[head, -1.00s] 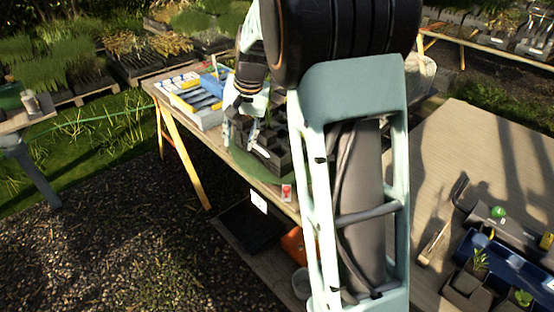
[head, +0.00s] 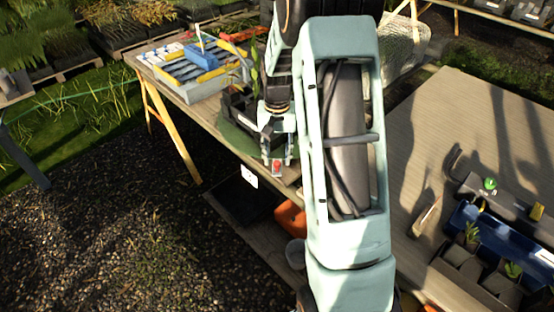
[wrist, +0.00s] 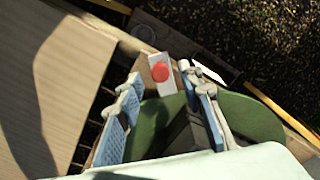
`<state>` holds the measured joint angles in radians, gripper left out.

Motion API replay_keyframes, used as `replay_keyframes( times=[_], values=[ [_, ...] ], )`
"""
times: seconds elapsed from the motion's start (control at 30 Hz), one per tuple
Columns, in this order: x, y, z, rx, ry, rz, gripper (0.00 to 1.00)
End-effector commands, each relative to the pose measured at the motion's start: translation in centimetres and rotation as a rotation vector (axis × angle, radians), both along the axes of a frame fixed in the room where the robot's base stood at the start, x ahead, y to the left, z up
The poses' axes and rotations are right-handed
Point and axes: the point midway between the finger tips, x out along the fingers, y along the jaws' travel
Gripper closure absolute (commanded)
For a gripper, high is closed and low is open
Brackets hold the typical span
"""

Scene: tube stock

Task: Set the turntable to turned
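The turntable is a green round disc (head: 236,137) on the long wooden table, with dark pots (head: 238,104) on it, partly hidden by my arm. In the wrist view the green disc (wrist: 252,117) lies below and behind my fingers, with a dark block standing on it. A red round button (head: 277,166) on a white plate sits at the table's front edge, beside the disc. It also shows in the wrist view (wrist: 160,72), just beyond the fingertips. My gripper (head: 278,157) points down above the button area.
A tray with blue and yellow parts (head: 190,72) stands on the table's left end. An orange item (head: 290,218) and a dark tray (head: 240,198) are on the lower shelf. Another bench (head: 440,130) at right holds a blue crate (head: 500,237) and pots.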

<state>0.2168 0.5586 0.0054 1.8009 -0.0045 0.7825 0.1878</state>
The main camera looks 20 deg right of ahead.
Motion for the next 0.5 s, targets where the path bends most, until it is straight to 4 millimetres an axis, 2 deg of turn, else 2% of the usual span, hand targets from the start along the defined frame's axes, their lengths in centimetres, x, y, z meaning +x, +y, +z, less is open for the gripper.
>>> replay_keyframes(
  times=[0.13, 0.43, 0.5],
  values=[
    [-0.05, 0.01, -1.24, 0.000, 0.001, 0.000, 0.66],
    [0.00, 0.02, -1.49, 0.000, -0.001, 0.000, 0.66],
    [0.00, 0.02, -1.48, 0.000, -0.001, 0.000, 0.71]
  ],
)
